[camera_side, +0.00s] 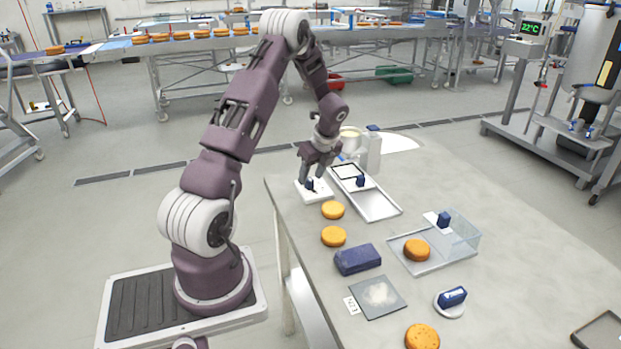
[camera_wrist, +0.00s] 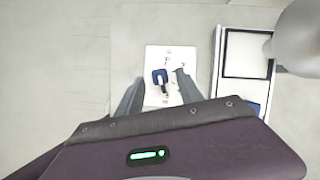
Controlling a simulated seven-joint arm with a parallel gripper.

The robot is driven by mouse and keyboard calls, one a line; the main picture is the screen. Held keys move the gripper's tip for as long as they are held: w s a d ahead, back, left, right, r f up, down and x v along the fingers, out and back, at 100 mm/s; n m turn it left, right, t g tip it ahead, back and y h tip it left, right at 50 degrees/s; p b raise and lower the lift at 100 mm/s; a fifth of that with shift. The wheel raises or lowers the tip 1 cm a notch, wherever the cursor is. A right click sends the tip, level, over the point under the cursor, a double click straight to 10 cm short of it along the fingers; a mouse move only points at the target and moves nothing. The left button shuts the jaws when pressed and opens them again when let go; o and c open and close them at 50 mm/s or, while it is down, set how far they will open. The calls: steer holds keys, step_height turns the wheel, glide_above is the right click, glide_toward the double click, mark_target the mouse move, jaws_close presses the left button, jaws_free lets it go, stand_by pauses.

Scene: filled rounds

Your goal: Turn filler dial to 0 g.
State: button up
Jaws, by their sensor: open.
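The filler dial is a small dark blue knob (camera_side: 310,184) on a white plate (camera_side: 321,196) at the table's far left corner. A dark pointer part runs down from the knob. My gripper (camera_side: 314,179) is over the plate, pointing down. In the wrist view its open fingers (camera_wrist: 157,88) stand on either side of the knob with gaps; contact is not visible.
A white-framed tray (camera_side: 378,207) with a second blue knob (camera_side: 360,181) lies just right of the plate. The pale filler body (camera_side: 373,152) stands behind. Orange rounds (camera_side: 333,210), a dark blue block (camera_side: 357,259) and a clear-walled stand (camera_side: 462,232) are nearer the front.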

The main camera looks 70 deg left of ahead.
steer(key=shift+x, duration=0.85)
jaws_close()
